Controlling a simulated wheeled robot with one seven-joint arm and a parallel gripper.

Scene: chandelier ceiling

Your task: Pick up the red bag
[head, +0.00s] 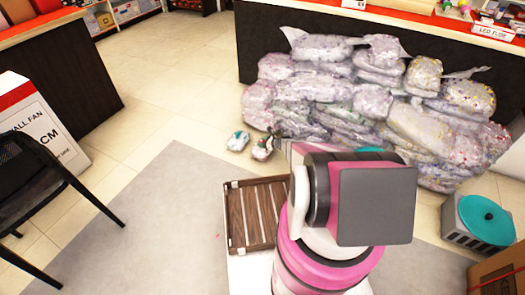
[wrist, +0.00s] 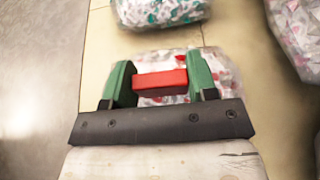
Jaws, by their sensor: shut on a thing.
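The red bag (wrist: 145,63) is a clear plastic bag with red and pink pieces inside. In the wrist view it lies just beyond and below my gripper (wrist: 160,82). The green fingers are shut on it, with a solid red part between them. In the head view the red bag (head: 262,149) is on or close to the floor, just left of my arm. My arm hides most of the gripper there. A similar bag with teal pieces (head: 238,141) lies left of it, and it also shows at the top of the wrist view (wrist: 160,10).
A large pile of clear bags (head: 370,105) stands against the dark counter behind. A wooden crate (head: 256,215) is in front of me. A grey box with a teal disc (head: 482,222) is at right and a black chair (head: 35,185) at left. The left floor is mostly clear.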

